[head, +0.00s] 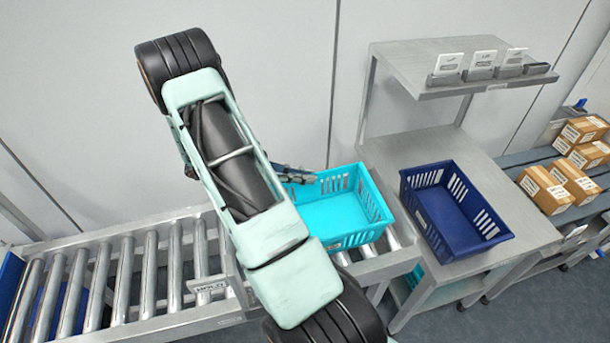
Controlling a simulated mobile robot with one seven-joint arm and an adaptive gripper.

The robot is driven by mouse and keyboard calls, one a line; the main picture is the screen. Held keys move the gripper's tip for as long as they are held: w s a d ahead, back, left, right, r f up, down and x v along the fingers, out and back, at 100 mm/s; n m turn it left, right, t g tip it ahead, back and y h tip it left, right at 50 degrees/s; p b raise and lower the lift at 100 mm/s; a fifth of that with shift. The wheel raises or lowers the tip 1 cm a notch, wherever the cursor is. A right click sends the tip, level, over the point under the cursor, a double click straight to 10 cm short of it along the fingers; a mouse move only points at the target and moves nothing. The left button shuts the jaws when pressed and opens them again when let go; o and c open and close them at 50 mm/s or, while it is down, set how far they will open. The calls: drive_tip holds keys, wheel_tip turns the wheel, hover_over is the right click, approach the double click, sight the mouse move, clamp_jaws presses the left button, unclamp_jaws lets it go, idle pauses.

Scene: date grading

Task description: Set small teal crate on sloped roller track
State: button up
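The small teal crate (335,212) is empty and has slotted walls. It is over the right end of the roller track (150,275), and rollers show just below and right of it. I cannot tell whether its base rests on the rollers. My gripper (297,175) shows only in part as dark fingers at the crate's back left rim. My pale green arm hides the rest of it and the crate's left side. Whether the fingers grip the rim or are apart from it is not clear.
A dark blue crate (450,213) stands empty on the metal bench (415,147) to the right, under a raised shelf (440,50) with small white cards. Cardboard boxes (545,190) sit farther right. The track's left part has bare rollers, with blue crates at its far left.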

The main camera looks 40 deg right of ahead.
drive_tip(key=shift+o, duration=1.3)
drive_tip(key=shift+r, duration=0.15)
drive_tip(key=r+b+v, duration=0.1)
drive_tip(key=v, duration=1.1)
drive_tip(key=shift+d+r, duration=0.1)
